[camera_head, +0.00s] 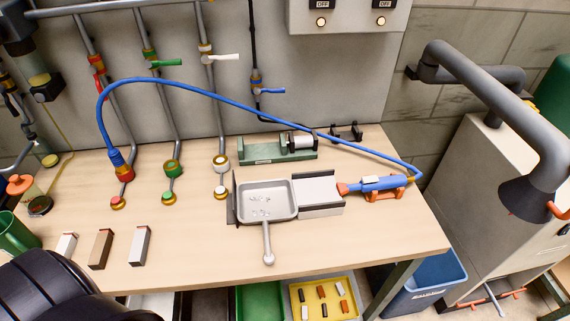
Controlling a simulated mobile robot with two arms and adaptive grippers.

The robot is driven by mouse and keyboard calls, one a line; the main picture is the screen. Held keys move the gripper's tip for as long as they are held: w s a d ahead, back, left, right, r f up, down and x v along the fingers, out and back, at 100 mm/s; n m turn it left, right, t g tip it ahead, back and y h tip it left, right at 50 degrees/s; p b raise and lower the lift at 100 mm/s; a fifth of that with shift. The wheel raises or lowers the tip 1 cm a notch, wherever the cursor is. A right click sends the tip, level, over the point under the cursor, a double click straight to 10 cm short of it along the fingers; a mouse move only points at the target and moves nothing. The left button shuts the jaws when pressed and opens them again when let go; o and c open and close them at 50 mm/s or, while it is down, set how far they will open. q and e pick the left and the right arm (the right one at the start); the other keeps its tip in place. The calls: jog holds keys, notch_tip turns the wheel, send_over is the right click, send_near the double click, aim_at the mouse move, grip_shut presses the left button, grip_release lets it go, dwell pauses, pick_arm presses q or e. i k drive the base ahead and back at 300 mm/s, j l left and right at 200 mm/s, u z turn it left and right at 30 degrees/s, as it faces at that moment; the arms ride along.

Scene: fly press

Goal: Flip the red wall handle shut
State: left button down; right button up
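The red wall handle (101,86) is on the leftmost of three grey pipes on the back wall. It appears to lie along its pipe, pointing down from the red valve body (97,63). The green handle (166,63) and the white handle (225,57) on the neighbouring pipes stick out sideways to the right. A blue handle (271,91) on a thin black pipe also points right. Neither gripper is in view. A black rounded part of my arm fills the lower left corner.
A blue hose (190,88) arches from the red pipe's lower end, in front of the pipes, to a blue tool (385,184) at right. A grey pan (267,187) sits mid-bench. Several blocks stand at front left (101,248). The bench (190,245) is clear between them.

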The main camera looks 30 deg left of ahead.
aim_at(93, 69)
jog(key=u, duration=1.95)
jog(key=j, duration=0.9)
jog(key=i+j+u, duration=0.15)
jog(key=j, duration=1.65)
jog(key=u, duration=0.05)
